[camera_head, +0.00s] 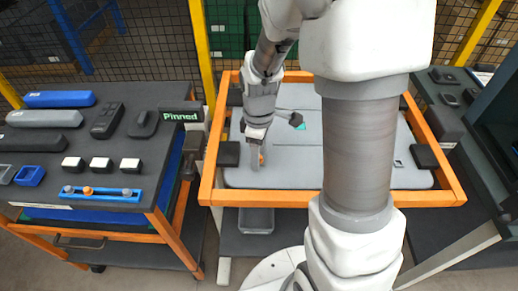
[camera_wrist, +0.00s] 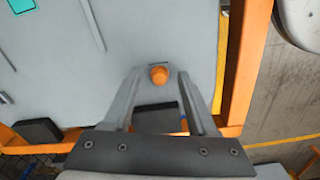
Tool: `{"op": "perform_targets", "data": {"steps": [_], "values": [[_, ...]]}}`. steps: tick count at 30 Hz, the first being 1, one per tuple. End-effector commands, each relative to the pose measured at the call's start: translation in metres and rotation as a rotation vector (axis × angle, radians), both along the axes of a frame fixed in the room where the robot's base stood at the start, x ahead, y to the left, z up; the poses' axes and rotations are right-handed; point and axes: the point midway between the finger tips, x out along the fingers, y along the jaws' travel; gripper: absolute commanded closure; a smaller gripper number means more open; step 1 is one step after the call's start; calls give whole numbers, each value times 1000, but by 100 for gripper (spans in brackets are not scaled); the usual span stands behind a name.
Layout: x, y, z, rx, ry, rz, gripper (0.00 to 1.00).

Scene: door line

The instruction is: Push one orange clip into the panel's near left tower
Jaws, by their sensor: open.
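The grey panel (camera_head: 295,172) lies in an orange frame; it also fills much of the wrist view (camera_wrist: 110,45). An orange clip (camera_wrist: 158,75) stands at a small dark slot near the panel's edge. In the head view the clip (camera_head: 262,159) shows at the panel's left side, beside my fingers. My gripper (camera_wrist: 158,82) is open, with a finger on each side of the clip and gaps between. In the head view my gripper (camera_head: 256,160) is low over the panel's near left part. The clip's base and how deep it sits are hidden.
A blue rack (camera_head: 103,194) on the left cart holds an orange piece and grey pieces. Dark blocks (camera_head: 229,154) sit along the orange frame (camera_head: 335,197). A teal patch (camera_wrist: 22,6) marks the panel. My arm hides the panel's right middle.

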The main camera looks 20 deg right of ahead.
Motion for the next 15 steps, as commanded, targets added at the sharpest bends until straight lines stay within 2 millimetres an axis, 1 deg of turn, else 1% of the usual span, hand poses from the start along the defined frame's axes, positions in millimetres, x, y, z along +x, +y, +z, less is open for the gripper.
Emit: {"op": "perform_targets", "data": {"steps": [2, 5, 8, 15], "values": [[1, 0, 4, 0, -2, 0, 42], [1, 0, 15, 0, -4, 0, 42], [2, 0, 34, 0, -7, -1, 42], [1, 0, 94, 0, -8, 0, 42]]}}
